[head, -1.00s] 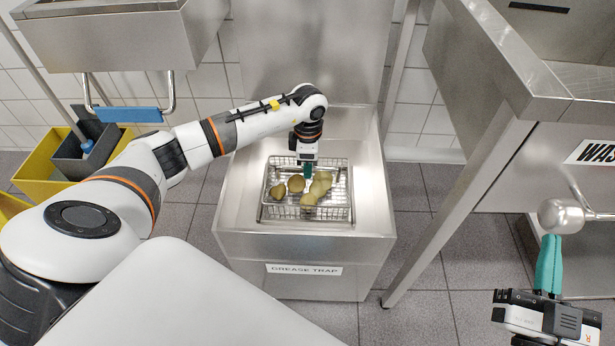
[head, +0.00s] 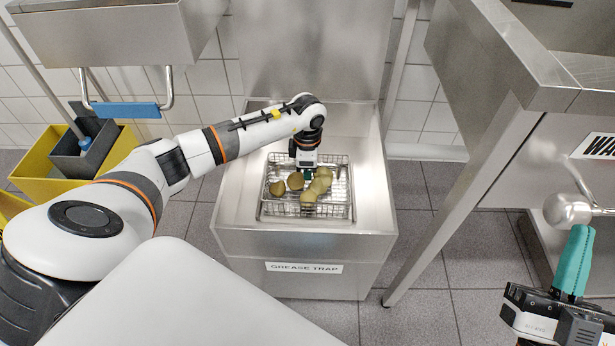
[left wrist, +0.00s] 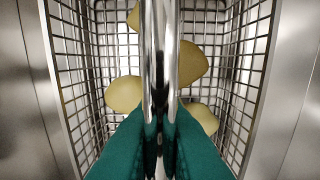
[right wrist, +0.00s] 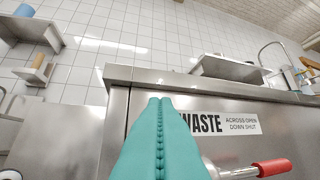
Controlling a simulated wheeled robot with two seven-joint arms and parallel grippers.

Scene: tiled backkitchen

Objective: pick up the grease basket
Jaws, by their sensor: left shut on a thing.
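The grease basket (head: 335,208) is a wire mesh basket inside the steel grease trap (head: 372,222). Several round yellow-brown lumps (head: 309,197) lie in it. My left gripper (head: 305,180) reaches down into the basket area from above. In the left wrist view, its teal fingers (left wrist: 160,125) are shut on a shiny metal bar (left wrist: 160,50), the basket's handle, which runs over the middle of the mesh (left wrist: 75,60). My right gripper (head: 576,258) is off to the right, away from the basket. In the right wrist view its teal fingers (right wrist: 153,110) are together with nothing between them.
A steel counter with a WASTE label (head: 600,147) and a rounded metal handle end (head: 567,209) stands right, close to my right gripper. A counter leg (head: 450,210) stands beside the trap. Yellow and grey bins (head: 45,170) are at left. Floor is clear in front.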

